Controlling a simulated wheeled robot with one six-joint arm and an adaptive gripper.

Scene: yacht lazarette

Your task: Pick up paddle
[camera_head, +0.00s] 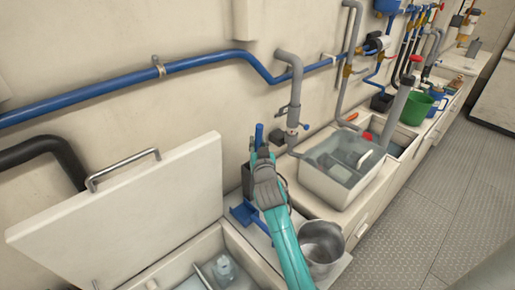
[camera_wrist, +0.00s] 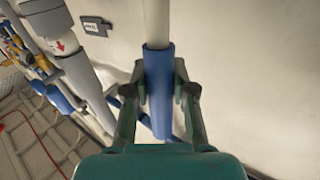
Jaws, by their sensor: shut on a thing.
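My gripper (camera_head: 266,172) is at the wall side of the counter, at the end of my teal arm. In the wrist view my gripper (camera_wrist: 160,90) has its two fingers on either side of a blue sleeve (camera_wrist: 158,75) on a pale shaft (camera_wrist: 156,22), which I take for the paddle. It is shut on this sleeve. In the head view a short blue end (camera_head: 259,133) sticks up above the gripper. The rest is hidden behind the gripper and arm. A flat blue piece (camera_head: 242,212) lies low to the left; I cannot tell whether it belongs to the paddle.
A metal pot (camera_head: 321,240) stands close right of my arm. A raised white lid (camera_head: 120,215) with a handle is at the left, beside an open compartment. A sink (camera_head: 340,170) and a grey standing pipe (camera_head: 291,90) are close by on the right.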

